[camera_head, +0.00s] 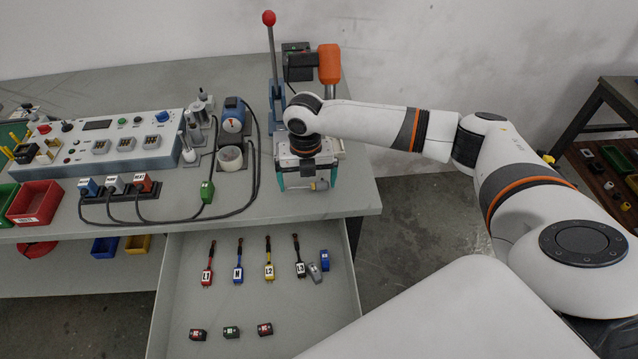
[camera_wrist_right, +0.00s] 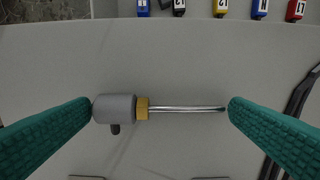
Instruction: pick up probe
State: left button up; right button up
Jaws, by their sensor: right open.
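The probe (camera_wrist_right: 115,109), a grey cylinder with a yellow collar and a thin metal rod, lies on the grey bench top in the right wrist view. My left gripper is not in view.
An open drawer (camera_head: 345,300) below the bench edge holds several labelled coloured leads and small blocks. A control box (camera_head: 125,143), a tape roll (camera_head: 230,158), black cables and a red-knobbed lever (camera_head: 270,50) stand left of or behind the gripper. An orange-handled device (camera_head: 329,64) stands behind.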

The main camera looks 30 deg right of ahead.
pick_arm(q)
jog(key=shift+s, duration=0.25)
pick_arm(e)
jog(key=c, duration=0.7)
